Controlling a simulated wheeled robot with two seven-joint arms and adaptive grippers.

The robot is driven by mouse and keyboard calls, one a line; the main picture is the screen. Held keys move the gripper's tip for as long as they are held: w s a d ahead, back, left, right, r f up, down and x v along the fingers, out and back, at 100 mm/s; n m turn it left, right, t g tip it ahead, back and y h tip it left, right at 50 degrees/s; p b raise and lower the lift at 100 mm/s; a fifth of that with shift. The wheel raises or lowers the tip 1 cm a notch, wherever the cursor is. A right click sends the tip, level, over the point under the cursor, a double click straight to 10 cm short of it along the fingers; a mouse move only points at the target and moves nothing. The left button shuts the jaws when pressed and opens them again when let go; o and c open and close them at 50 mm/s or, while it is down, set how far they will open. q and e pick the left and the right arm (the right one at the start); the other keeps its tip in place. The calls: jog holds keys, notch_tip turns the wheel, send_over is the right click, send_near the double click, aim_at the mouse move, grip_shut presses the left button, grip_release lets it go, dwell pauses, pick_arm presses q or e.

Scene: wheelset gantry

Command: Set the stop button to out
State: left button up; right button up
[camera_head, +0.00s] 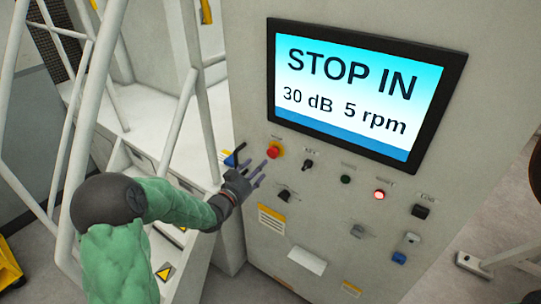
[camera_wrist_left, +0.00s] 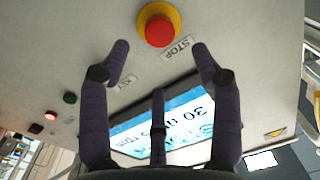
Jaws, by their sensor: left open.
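The stop button (camera_head: 274,152) is a round red knob on a yellow ring, on the grey panel left of and below the screen. The screen (camera_head: 345,85) reads "STOP IN", "30 dB" and "5 rpm". My left gripper (camera_head: 252,166) is open and empty, just left of and below the button, with fingers pointing toward the panel. In the left wrist view the button (camera_wrist_left: 159,31) lies just beyond and between the spread fingertips (camera_wrist_left: 160,52), apart from them, beside a "STOP" label (camera_wrist_left: 177,48). My right gripper is not in view.
Other controls sit close by: a black switch (camera_head: 308,164), a lower black knob (camera_head: 285,195), a green button (camera_head: 345,179) and a lit red button (camera_head: 379,195). White railings (camera_head: 75,130) stand at the left near my arm.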

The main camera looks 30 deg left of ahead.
aim_at(271, 155)
pick_arm(q)
jog(key=w, duration=0.8)
jog(key=shift+d, duration=0.15)
